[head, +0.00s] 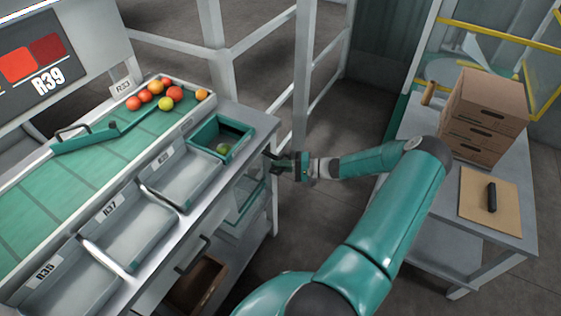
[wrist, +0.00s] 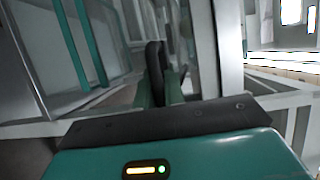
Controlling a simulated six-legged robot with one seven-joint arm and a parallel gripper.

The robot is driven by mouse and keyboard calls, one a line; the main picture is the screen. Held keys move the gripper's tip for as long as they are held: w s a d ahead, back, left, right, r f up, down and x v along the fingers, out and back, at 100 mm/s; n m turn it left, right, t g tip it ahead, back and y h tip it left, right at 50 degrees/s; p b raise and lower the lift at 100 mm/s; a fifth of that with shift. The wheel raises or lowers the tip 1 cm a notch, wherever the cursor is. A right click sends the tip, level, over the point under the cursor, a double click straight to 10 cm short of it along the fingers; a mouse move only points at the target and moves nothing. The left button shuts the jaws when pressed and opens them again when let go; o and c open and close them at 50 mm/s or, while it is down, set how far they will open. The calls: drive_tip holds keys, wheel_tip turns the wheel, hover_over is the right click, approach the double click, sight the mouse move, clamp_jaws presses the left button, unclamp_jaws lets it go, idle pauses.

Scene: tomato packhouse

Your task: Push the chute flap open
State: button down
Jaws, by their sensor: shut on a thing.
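My gripper (head: 275,163) is at the right end of the sorting counter, beside its edge and just right of the teal-rimmed opening (head: 208,132). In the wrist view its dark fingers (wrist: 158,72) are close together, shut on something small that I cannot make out. A clear panel with teal edges (head: 247,197) shows below the counter top, under the gripper; it may be the chute flap, but I cannot tell for sure. Teal bars beside a pale pane also show at the left of the wrist view (wrist: 92,45). Any contact between fingers and flap is hidden.
A green tomato (head: 222,149) lies in the teal-rimmed opening. Several tomatoes (head: 165,95) sit on the green belt (head: 95,160). Grey trays (head: 180,180) line the counter. Railing posts (head: 303,75) stand behind my gripper. A side table (head: 520,215) with boxes (head: 487,110) is at right.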

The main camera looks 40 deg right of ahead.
drive_tip(key=shift+t+y, duration=0.4)
drive_tip(key=f, duration=0.2)
drive_tip(key=w+f, duration=0.1)
drive_tip(key=f, duration=0.2)
drive_tip(key=shift+w+a+f, duration=0.25)
drive_tip(key=shift+w+f, duration=0.15)
drive_tip(key=c, duration=1.5)
unclamp_jaws()
drive_tip(key=shift+s, duration=0.15)
drive_tip(key=v, duration=1.3)
drive_tip(key=shift+s+d, duration=0.15)
drive_tip(key=shift+d, duration=0.1)
drive_tip(key=shift+f, duration=0.1)
